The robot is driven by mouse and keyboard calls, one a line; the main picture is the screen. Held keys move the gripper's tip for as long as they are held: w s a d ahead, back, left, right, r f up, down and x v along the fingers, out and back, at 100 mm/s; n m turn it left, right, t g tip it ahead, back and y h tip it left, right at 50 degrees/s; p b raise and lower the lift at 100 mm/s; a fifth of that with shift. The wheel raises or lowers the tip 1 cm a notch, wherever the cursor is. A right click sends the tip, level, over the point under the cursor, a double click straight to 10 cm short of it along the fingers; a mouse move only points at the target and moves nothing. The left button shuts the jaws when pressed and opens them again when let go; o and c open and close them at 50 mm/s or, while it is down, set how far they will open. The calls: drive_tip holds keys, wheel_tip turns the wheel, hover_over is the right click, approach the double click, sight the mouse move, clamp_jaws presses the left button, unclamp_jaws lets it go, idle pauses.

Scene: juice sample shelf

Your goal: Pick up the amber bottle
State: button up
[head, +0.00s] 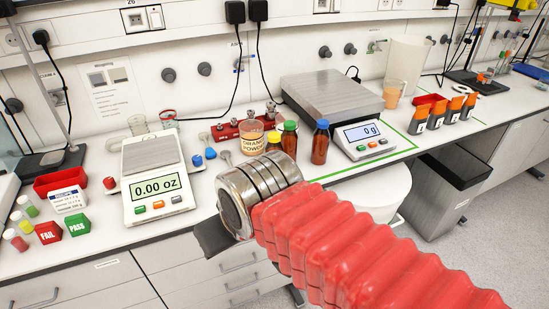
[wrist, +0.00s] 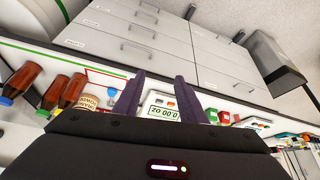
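Three amber bottles stand on the bench in the head view, just behind my arm: one with a blue cap (head: 320,146), one with a green cap (head: 289,141), and one with a yellow cap (head: 274,140), its lower part hidden. The wrist view is tilted and shows them at left: blue-capped bottle (wrist: 22,79), green-capped bottle (wrist: 53,92), yellow-capped bottle (wrist: 73,90). My gripper (wrist: 160,76) is open and empty, its fingers apart from the bottles. In the head view only a dark part of it shows, in front of the bench edge.
An orange powder jar (head: 252,139) stands left of the bottles. A scale reading 0.00 oz (head: 158,187) is farther left, and a larger scale reading 0 g (head: 362,136) is to the right. A white round container (head: 381,195) is below the bench front.

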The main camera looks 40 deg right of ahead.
drive_tip(key=shift+o, duration=0.8)
drive_tip(key=shift+a+f, duration=0.1)
drive_tip(key=shift+f, duration=0.15)
drive_tip(key=shift+o, duration=0.5)
drive_tip(key=a+f+m+y, duration=0.1)
drive_tip(key=f+m+g+y, duration=0.1)
drive_tip(key=f, duration=0.1)
drive_tip(key=a+f+m+g, duration=0.1)
drive_tip(key=shift+a+f+m+y, duration=0.15)
drive_tip(key=shift+a+m+y, duration=0.2)
drive_tip(key=shift+m+y, duration=0.05)
drive_tip(key=w+a+f+m+y, duration=0.2)
drive_tip(key=w+m+y, duration=0.4)
drive_tip(key=m, duration=0.3)
drive_tip(key=w+d+r+m+t+y, duration=0.1)
drive_tip(key=w+d+m+t, duration=0.6)
drive_tip(key=w+d+m, duration=0.2)
drive_tip(key=m+t+h, duration=0.7)
drive_tip(key=m+h, duration=0.4)
drive_tip(key=m, duration=0.4)
approach(274, 156)
wheel_tip(274, 156, down, 3)
drive_tip(key=w+d, duration=0.2)
drive_tip(key=w, duration=0.1)
drive_tip(key=shift+s, duration=0.1)
